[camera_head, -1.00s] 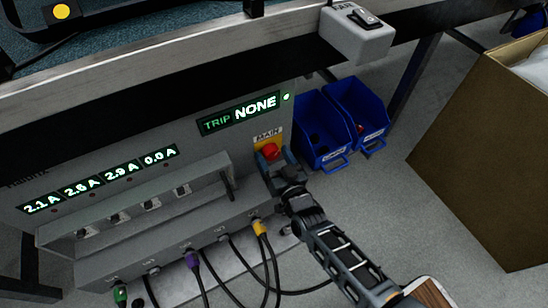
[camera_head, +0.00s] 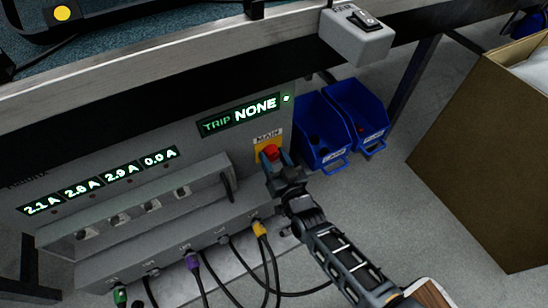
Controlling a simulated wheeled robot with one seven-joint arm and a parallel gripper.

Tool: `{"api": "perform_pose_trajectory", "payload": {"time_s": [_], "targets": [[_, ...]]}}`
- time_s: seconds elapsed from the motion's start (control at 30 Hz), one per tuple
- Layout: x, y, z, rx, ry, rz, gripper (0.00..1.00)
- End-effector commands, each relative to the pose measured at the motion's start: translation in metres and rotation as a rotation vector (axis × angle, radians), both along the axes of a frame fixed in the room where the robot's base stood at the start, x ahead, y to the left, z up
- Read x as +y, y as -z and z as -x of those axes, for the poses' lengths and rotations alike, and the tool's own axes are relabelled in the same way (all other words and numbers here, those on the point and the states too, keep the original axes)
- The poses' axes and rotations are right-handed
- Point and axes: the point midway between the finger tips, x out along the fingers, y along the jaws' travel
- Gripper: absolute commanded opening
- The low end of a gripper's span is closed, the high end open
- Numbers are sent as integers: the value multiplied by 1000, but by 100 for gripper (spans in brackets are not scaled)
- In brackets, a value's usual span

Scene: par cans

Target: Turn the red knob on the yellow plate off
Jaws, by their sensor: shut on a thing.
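The red knob (camera_head: 271,152) sits on the yellow plate (camera_head: 262,141) below a MAIN label, at the right end of the grey panel (camera_head: 215,152). My gripper (camera_head: 275,160) is at the knob, with its fingers on either side of it and shut on it. The fingers hide the lower part of the knob and much of the plate. The display (camera_head: 243,115) above reads TRIP NONE, with a lit green dot beside it. Small displays (camera_head: 100,182) at the left read 2.1 A, 2.8 A, 2.9 A and 0.0 A.
A grey guard bar (camera_head: 140,195) fronts a row of switches. Cables with green, purple and yellow plugs (camera_head: 261,229) hang below. Blue bins (camera_head: 320,135) stand right of the panel. A switch box (camera_head: 356,36) hangs on the bench edge. A cardboard box (camera_head: 490,160) is at right.

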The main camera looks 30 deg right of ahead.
Motion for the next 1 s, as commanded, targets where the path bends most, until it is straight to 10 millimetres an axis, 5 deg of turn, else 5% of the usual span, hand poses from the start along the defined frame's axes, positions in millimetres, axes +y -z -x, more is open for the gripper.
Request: {"api": "perform_pose_trajectory", "payload": {"time_s": [0.37,1.0], "targets": [[-1,1,0,1,1,182,19],[0,3,0,1,1,784,19]]}}
